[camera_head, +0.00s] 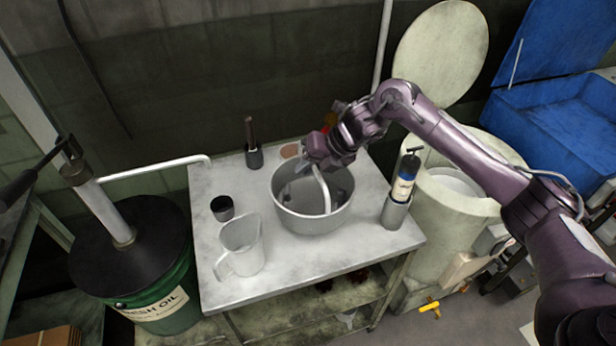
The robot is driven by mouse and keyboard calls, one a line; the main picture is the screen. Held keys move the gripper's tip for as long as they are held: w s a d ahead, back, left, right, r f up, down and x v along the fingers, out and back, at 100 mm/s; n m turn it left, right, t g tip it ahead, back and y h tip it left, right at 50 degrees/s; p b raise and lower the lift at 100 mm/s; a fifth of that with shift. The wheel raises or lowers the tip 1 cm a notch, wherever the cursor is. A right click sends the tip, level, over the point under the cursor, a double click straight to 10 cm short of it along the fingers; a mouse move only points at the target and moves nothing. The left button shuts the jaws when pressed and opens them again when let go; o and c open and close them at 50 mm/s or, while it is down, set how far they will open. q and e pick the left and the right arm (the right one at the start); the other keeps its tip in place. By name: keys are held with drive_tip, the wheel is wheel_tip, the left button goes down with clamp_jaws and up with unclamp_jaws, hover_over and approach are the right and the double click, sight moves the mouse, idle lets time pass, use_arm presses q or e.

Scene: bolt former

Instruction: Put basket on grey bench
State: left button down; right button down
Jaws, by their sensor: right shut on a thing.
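The basket (335,215) is a round grey metal pot with a curved handle across its opening. It is over the middle of the grey bench (285,280), a light grey worktop with a shelf below. Its base appears to be at the worktop, but I cannot tell whether it is touching. My right gripper (322,160) comes in from the right and is shut on the basket's handle above the opening. My left gripper is not in view.
A green oil drum (160,300) is at left. A cream barrel (448,235) is at right.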

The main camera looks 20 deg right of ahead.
wheel_tip(320, 180, down, 4)
drive_tip(key=shift+f+p, duration=0.1)
drive_tip(key=shift+p, duration=0.25)
drive_tip(key=c, duration=1.5)
unclamp_jaws()
drive_tip(key=b+v, duration=0.3)
drive_tip(key=v, duration=0.9)
drive_tip(key=shift+f, duration=0.15)
